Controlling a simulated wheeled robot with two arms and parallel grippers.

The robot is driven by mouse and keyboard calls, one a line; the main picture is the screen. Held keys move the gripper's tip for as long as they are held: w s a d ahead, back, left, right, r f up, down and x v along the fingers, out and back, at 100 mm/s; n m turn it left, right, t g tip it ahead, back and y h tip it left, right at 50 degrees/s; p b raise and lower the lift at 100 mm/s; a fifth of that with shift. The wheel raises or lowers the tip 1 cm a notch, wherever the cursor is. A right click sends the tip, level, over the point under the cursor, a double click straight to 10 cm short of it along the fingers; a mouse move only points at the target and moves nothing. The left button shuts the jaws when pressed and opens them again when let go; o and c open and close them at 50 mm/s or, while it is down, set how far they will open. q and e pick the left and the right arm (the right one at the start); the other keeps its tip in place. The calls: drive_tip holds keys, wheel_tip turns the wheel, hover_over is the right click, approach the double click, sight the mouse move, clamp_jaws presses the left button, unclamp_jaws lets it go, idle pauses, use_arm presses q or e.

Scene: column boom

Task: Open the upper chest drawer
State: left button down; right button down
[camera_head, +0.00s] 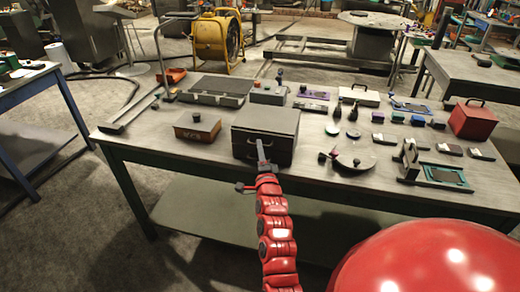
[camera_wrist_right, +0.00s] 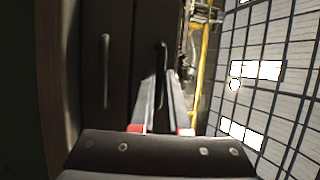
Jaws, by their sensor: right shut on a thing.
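The dark chest (camera_head: 265,128) stands near the front edge of the workbench, with its front towards me. In the right wrist view the chest front (camera_wrist_right: 82,75) appears turned on its side, with one free bar handle (camera_wrist_right: 105,70) and another handle (camera_wrist_right: 162,62) at my fingertips. My right gripper (camera_head: 261,150) is at the chest front; in its wrist view the gripper (camera_wrist_right: 160,95) is shut on that second handle, on the upper drawer. The fingers partly hide this handle. Whether the drawer stands out from the chest is unclear. My left gripper is out of view.
A brown box (camera_head: 198,125) stands left of the chest. A round plate with knobs (camera_head: 350,158) lies to its right, with small jars and a red case (camera_head: 473,119) farther right. The bench (camera_head: 180,160) is bare at its front left.

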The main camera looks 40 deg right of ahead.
idle(0.8)
drive_tip(key=s+a, duration=0.8)
drive_tip(key=a, duration=0.1)
drive_tip(key=shift+w+a, duration=0.1)
drive_tip(key=c, duration=0.9)
unclamp_jaws()
